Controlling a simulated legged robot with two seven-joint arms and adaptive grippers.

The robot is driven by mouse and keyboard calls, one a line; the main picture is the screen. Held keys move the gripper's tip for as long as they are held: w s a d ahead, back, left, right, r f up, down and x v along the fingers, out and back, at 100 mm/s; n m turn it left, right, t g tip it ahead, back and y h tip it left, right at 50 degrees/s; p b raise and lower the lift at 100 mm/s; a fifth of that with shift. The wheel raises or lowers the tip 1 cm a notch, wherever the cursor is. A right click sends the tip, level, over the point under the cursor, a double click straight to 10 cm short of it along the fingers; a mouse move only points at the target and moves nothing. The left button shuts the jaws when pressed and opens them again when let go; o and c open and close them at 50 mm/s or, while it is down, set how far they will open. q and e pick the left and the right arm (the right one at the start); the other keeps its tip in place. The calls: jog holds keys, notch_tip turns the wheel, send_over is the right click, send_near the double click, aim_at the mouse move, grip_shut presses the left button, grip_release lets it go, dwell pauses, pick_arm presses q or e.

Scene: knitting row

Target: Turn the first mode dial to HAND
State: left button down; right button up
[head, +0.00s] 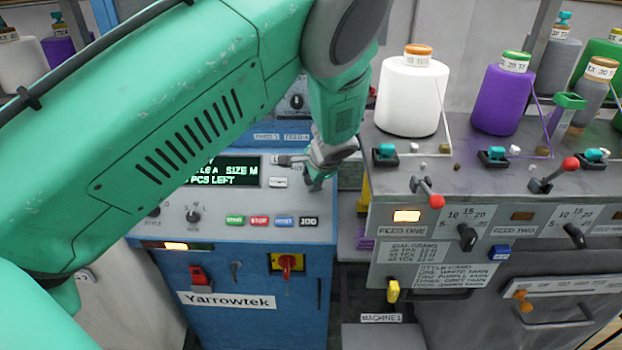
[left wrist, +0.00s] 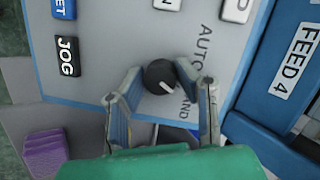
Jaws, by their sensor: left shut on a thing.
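The mode dial (left wrist: 160,77) is a small round black knob with a white pointer mark, on a grey panel in the left wrist view. AUTO is printed above right of it, and HAND, partly covered by a finger, below right. The pointer mark slants toward the lower right, on the HAND side. My left gripper (left wrist: 160,88) is shut on the dial, one finger at each side. In the head view my left gripper (head: 318,178) reaches down to the right end of the blue machine's panel and hides the dial. My right gripper is not in view.
The blue machine (head: 255,300) has a display (head: 232,172), a row of coloured buttons including JOG (head: 308,221), and a red-handled switch (head: 287,263). A grey feed machine (head: 420,255) with levers, knobs and yarn cones (head: 412,98) stands close on the right.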

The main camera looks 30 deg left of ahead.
pick_arm(q)
jog(key=c, duration=1.2)
grip_release()
jog(key=shift+d+f, duration=0.1)
jog(key=shift+f, duration=0.1)
jog(key=shift+w, duration=0.1)
jog(key=shift+r, duration=0.15)
jog(key=v, duration=0.7)
jog(key=shift+d, duration=0.15)
